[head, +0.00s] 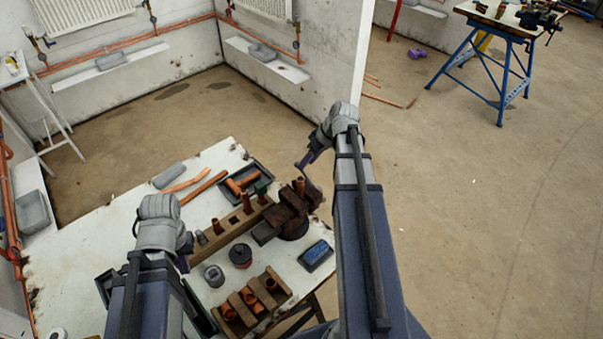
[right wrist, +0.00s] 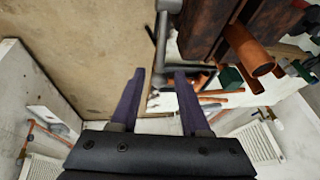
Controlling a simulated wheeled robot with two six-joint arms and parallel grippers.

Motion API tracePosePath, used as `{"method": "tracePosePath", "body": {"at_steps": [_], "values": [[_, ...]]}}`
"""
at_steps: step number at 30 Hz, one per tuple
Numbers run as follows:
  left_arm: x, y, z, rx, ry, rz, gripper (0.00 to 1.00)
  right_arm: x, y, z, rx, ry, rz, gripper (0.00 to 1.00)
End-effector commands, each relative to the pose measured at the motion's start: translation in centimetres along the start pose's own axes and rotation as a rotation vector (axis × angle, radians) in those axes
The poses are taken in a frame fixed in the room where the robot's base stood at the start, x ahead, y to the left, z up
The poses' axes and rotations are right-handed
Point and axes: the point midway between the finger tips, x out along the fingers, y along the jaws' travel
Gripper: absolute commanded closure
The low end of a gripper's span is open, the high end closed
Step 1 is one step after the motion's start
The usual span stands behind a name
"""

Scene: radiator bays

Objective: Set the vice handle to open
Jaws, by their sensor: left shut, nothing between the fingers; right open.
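The brown, rusty-looking vice (head: 287,213) stands on the right part of the white worktop. It also fills the top right of the right wrist view (right wrist: 205,22). The vice handle (right wrist: 162,42), a grey bar, runs down from the top of that view, its lower end between the fingers as seen there. My right gripper (right wrist: 158,80) is open, its purple fingers on either side of the bar; I cannot tell whether they touch it. In the head view it is just above the vice (head: 303,163). My left gripper (head: 184,252) is shut and empty above the worktop's left part.
A copper pipe piece (right wrist: 252,55) sticks up by the vice.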

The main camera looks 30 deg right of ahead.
Motion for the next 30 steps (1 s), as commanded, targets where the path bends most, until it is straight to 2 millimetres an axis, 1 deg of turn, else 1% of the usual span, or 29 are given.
{"method": "tracePosePath", "body": {"at_steps": [1, 6, 9, 13, 21, 23, 30], "values": [[1.3, 0.1, -0.1, 0.000, 0.000, 0.000, 1.00, 1.3, 0.1, 0.2, -0.001, 0.000, 0.000, 0.54], [3.4, 0.3, -0.2, 0.000, 0.000, 0.000, 1.00, 3.7, 0.1, 0.2, -0.001, 0.000, -0.001, 0.54], [4.4, 0.4, -0.3, 0.000, 0.000, 0.000, 1.00, 4.8, 0.1, 0.2, -0.001, 0.000, 0.000, 0.54], [4.9, 0.5, -0.3, 0.000, 0.000, 0.000, 1.00, 5.4, 0.0, 0.1, 0.000, 0.000, 0.000, 0.54], [4.8, 0.5, -0.3, 0.000, 0.000, 0.000, 1.00, 5.3, 0.0, 0.0, 0.000, 0.000, 0.000, 0.54], [4.8, 0.5, -0.3, 0.000, 0.000, 0.000, 1.00, 5.3, 0.0, 0.0, 0.000, 0.000, 0.000, 0.60], [4.8, 0.5, -0.3, 0.000, 0.000, 0.000, 1.00, 5.3, 0.0, 0.0, 0.000, 0.000, 0.000, 0.87]]}}
